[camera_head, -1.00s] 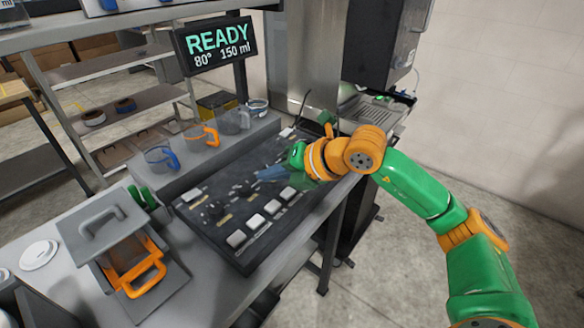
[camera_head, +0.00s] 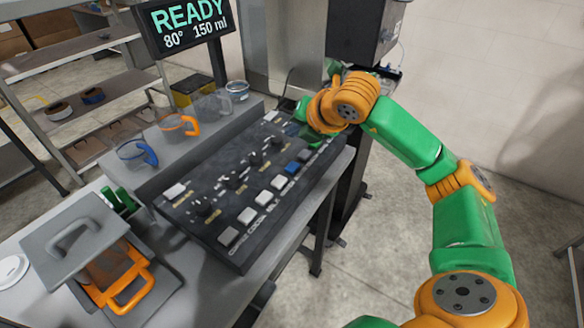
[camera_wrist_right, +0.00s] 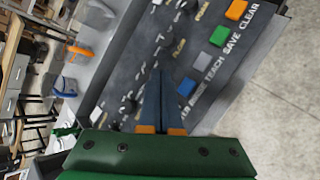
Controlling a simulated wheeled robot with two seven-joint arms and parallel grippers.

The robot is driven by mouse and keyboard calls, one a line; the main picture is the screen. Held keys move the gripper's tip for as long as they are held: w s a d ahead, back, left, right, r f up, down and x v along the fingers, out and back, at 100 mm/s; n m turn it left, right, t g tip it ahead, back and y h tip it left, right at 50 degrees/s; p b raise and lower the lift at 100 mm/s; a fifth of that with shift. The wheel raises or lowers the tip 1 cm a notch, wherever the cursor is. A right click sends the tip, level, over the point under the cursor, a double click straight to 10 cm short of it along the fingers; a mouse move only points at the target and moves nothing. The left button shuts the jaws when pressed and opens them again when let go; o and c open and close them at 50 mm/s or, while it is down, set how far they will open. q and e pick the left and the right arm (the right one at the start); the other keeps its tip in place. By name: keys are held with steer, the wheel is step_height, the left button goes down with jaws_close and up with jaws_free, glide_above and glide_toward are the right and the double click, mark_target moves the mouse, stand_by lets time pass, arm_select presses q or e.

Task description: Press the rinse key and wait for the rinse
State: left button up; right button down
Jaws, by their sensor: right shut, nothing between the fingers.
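The black control panel (camera_head: 190,222) lies on the counter with a row of keys along its near edge. The rinse key is the blue key (camera_head: 292,168), fully visible in the head view. It also shows in the wrist view (camera_wrist_right: 187,87), with the word RINSE beside it. My right gripper (camera_wrist_right: 160,76) is shut and empty, with its blue fingers over the panel, to the left of the blue key in the wrist view. I cannot tell its height. In the head view it is partly hidden at the panel's far end. The display (camera_head: 183,24) reads READY, 80°, 150 ml. My left gripper is not in view.
Grey (camera_wrist_right: 202,61), green (camera_wrist_right: 219,36) and orange (camera_wrist_right: 237,10) keys sit beside the blue one. Knobs stand on the panel. Blue-handled (camera_head: 137,152) and orange-handled (camera_head: 178,126) jugs stand behind it. A lidded box (camera_head: 75,240) is at left.

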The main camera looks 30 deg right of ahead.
mark_target(294, 169)
step_height(294, 169, down, 7)
steer(key=b, duration=0.5)
steer(key=shift+r, duration=0.1)
steer(key=shift+f+b, duration=0.4)
stand_by(1.3)
steer(key=shift+f+b, duration=0.35)
steer(key=shift+b, duration=0.2)
steer(key=shift+f+b, duration=0.45)
steer(key=shift+b, duration=0.1)
stand_by(0.4)
steer(key=shift+r+p, duration=0.7)
steer(key=shift+r, duration=0.15)
steer(key=shift+r, duration=0.1)
